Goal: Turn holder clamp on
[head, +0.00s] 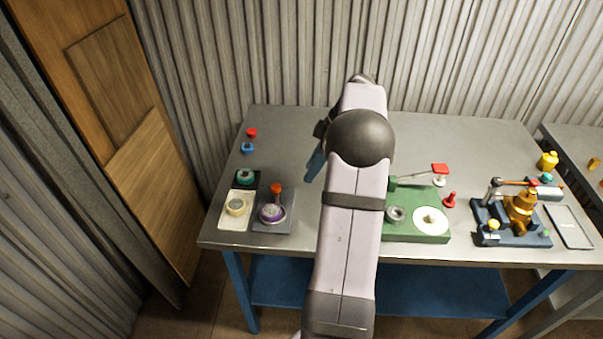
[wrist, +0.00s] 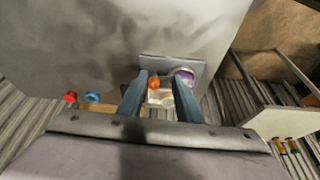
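A grey holder plate (head: 287,222) at the table's left front carries a round purple-rimmed part (head: 272,213) and an upright orange-topped lever (head: 276,188); this looks like the holder clamp, though no label shows. In the wrist view the plate (wrist: 150,58), the orange lever top (wrist: 154,83) and the purple part (wrist: 185,75) appear ahead of my gripper. My gripper (wrist: 162,76) is open, its two blue-grey fingers apart, with the orange top in view between them. I cannot tell the distance. In the head view my arm hides most of the gripper; a blue finger (head: 315,164) shows.
A cream tray (head: 237,222) and a dark pad with a green part (head: 245,178) adjoin the plate. Red (head: 252,132) and blue (head: 247,147) pieces lie behind. A green fixture (head: 418,237) with a red-handled lever and a brass valve rig (head: 520,207) stand to the right.

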